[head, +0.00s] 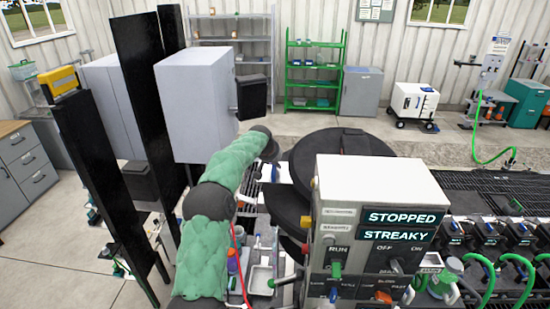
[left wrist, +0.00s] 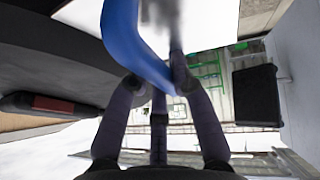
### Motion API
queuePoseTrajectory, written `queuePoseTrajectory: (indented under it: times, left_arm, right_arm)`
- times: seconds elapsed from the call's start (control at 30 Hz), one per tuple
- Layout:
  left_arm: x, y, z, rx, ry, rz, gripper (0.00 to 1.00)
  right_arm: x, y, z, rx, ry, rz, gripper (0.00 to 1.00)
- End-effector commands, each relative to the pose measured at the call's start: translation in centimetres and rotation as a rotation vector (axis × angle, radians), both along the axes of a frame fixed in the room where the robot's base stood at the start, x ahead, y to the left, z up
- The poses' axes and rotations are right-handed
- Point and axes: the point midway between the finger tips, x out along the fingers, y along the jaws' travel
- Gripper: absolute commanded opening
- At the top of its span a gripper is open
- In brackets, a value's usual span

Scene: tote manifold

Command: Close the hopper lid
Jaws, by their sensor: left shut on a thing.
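A large black round disc (head: 325,146), which looks like the hopper lid, shows behind the control box in the head view. A second black rounded part (head: 286,206), likely the hopper, sits lower and to its left, partly hidden by the box. I cannot tell the lid's exact angle. In the left wrist view my left gripper (left wrist: 160,88) is shut on a blue curved bar (left wrist: 138,42), which looks like a handle. A dark curved surface (left wrist: 45,55) fills the upper left there. In the head view my green-sleeved left arm reaches toward the disc; its fingers are hidden. My right gripper is not in view.
The control box (head: 380,190) reads STOPPED and STREAKY and stands right of my arm. A grey cabinet (head: 195,105) and tall black panels stand at left. Black grating with green hoses (head: 515,258) lies at right. Open floor lies behind.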

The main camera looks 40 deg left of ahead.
Motion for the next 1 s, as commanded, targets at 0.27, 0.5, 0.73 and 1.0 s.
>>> queuePoseTrajectory:
  times: [0.27, 0.5, 0.73, 1.0]
  left_arm:
    - [0.6, 0.5, -1.3, -0.039, 0.061, 0.003, 0.00]
    - [0.9, 0.6, -2.2, -0.062, 0.101, 0.002, 0.00]
    - [1.1, 0.7, -3.0, -0.083, 0.135, 0.003, 0.00]
    - [1.3, 0.8, -3.8, -0.106, 0.169, 0.002, 0.00]
  right_arm:
    - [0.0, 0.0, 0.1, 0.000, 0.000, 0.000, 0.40]
    - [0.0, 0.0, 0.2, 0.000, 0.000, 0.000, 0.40]
    - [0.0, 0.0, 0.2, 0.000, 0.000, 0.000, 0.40]
    - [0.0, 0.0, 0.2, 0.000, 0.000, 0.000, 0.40]
